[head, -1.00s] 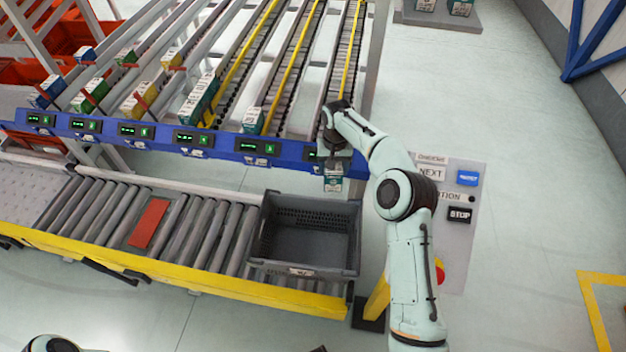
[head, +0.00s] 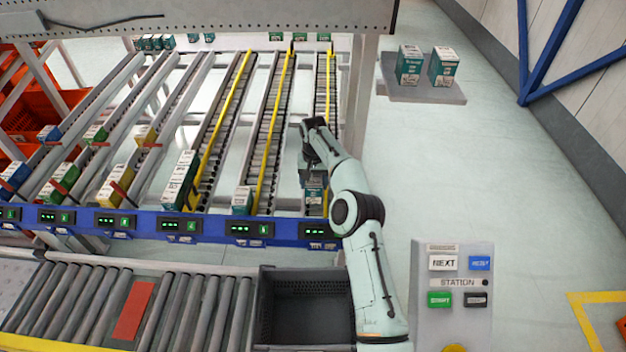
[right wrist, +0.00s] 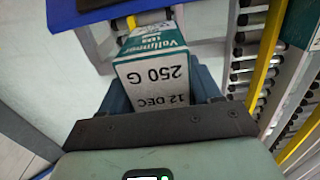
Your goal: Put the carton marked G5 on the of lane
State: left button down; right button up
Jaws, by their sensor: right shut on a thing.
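My right gripper (head: 313,178) is shut on a white and teal carton (head: 315,198). It holds the carton over the front part of the rightmost roller lane (head: 324,92), just behind the blue front rail. In the right wrist view the carton (right wrist: 152,76) sits between the fingers, with "Vollummer", "250 G" and "12 DEC" printed on it. I see no G5 mark on the faces in view. Whether its underside touches the rollers is hidden. My left gripper is not in view.
The blue rail (head: 170,224) carries several green displays. Similar cartons stand in the lanes to the left, one (head: 242,200) in the neighbouring lane. An empty dark tote (head: 262,305) sits on the conveyor. A button panel (head: 453,262) stands at right. Two cartons rest on a grey platform (head: 432,94).

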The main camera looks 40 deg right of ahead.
jog(key=shift+s+f, duration=0.1)
jog(key=shift+f, duration=3.3)
jog(key=o, duration=1.3)
